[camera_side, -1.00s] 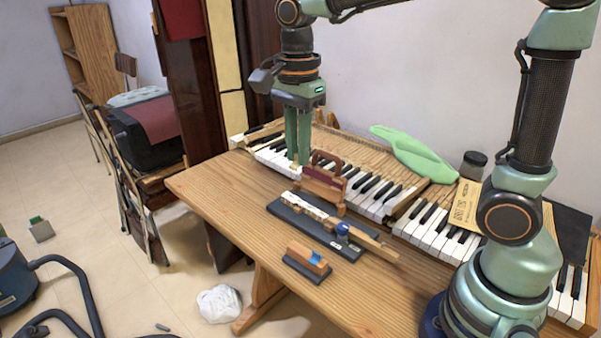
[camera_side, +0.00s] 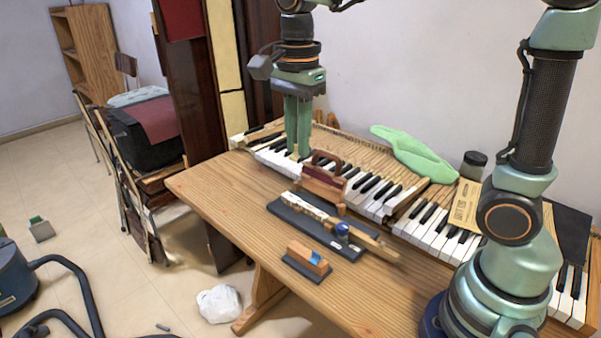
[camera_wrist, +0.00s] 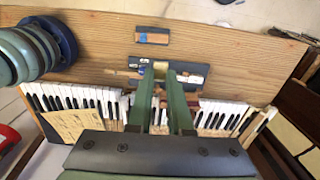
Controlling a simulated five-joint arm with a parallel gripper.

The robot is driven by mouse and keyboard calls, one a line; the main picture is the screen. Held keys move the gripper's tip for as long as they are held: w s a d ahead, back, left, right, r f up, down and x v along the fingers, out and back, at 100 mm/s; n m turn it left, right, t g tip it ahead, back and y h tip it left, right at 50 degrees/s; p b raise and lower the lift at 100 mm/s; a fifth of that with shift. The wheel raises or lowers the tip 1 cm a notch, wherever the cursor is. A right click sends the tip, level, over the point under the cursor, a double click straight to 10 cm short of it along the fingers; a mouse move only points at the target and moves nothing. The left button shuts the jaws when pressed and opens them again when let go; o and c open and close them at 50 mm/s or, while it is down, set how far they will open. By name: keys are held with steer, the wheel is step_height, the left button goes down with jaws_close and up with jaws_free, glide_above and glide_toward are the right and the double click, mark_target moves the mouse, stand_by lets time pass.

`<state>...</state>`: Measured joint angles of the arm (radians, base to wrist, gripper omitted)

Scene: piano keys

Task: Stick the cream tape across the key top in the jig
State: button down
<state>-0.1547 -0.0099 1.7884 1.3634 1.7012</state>
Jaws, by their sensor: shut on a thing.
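The jig (camera_side: 280,211) is a dark base on the table, holding a wooden key with a white key top (camera_side: 308,204) and a blue knob (camera_side: 342,229). My gripper (camera_side: 296,155) is upright above the piano keys, beyond the jig in the side view. In the wrist view my gripper (camera_wrist: 163,68) is shut on a small cream piece, the cream tape (camera_wrist: 160,71), apart from the key top. The fingers hide part of the jig.
A wooden-handled tool (camera_side: 324,181) stands between the jig and the keyboard (camera_side: 375,193). A wooden block with blue on it (camera_side: 307,259) sits in front of the jig. A green cloth (camera_side: 413,153) and dark jar (camera_side: 473,164) lie behind. The front left table is clear.

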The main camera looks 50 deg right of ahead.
steer(key=shift+r, duration=0.25)
steer(key=shift+r, duration=1.4)
steer(key=w+d+f, duration=0.4)
steer(key=w+f, duration=0.3)
glide_toward(291, 196)
steer(key=shift+f, duration=2.55)
steer(key=shift+f, duration=0.9)
stand_by(1.5)
